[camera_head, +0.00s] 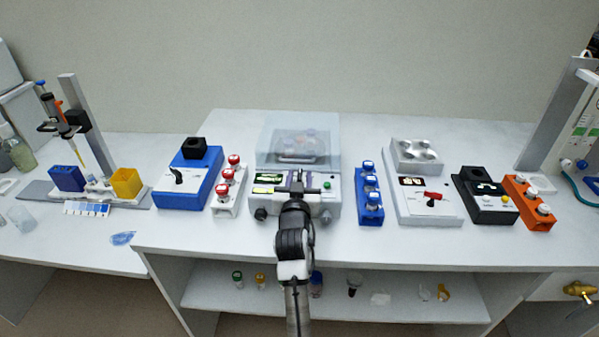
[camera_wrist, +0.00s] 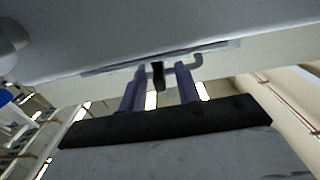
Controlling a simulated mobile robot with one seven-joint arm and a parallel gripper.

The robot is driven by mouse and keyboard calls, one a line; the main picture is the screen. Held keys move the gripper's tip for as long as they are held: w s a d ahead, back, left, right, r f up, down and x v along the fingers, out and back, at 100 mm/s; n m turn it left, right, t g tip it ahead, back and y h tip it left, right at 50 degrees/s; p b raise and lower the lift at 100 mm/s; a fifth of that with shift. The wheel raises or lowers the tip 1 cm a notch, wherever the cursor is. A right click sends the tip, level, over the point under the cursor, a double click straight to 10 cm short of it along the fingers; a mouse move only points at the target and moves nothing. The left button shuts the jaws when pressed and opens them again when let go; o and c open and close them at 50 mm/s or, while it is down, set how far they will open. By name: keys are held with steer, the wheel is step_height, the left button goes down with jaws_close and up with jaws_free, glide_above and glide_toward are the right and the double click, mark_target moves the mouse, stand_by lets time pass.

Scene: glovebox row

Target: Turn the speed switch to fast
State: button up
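A white bench machine (camera_head: 329,200) with a clear lid stands at the middle of the bench. Its front panel has lit displays (camera_head: 266,178), a green button (camera_head: 327,184) and dark knobs low at both sides. My gripper (camera_head: 297,188) is at the middle of this panel and covers part of it. In the wrist view, a small black lever (camera_wrist: 158,76) sticks out from a pale panel. The two purple fingers of my gripper (camera_wrist: 160,92) stand on either side of it, with a visible gap at each side. The switch's markings cannot be seen.
A blue device (camera_head: 185,190) and a white rack with red-capped vials (camera_head: 228,193) stand at the left. A blue rack (camera_head: 369,198), a white device with a red lever (camera_head: 425,205), a black device (camera_head: 487,205) and an orange rack (camera_head: 528,207) stand right. The bench's front strip is mostly clear.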

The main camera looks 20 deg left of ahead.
steer(key=shift+w+a, duration=0.15)
steer(key=shift+w, duration=0.25)
jaws_close()
steer(key=shift+f, duration=0.1)
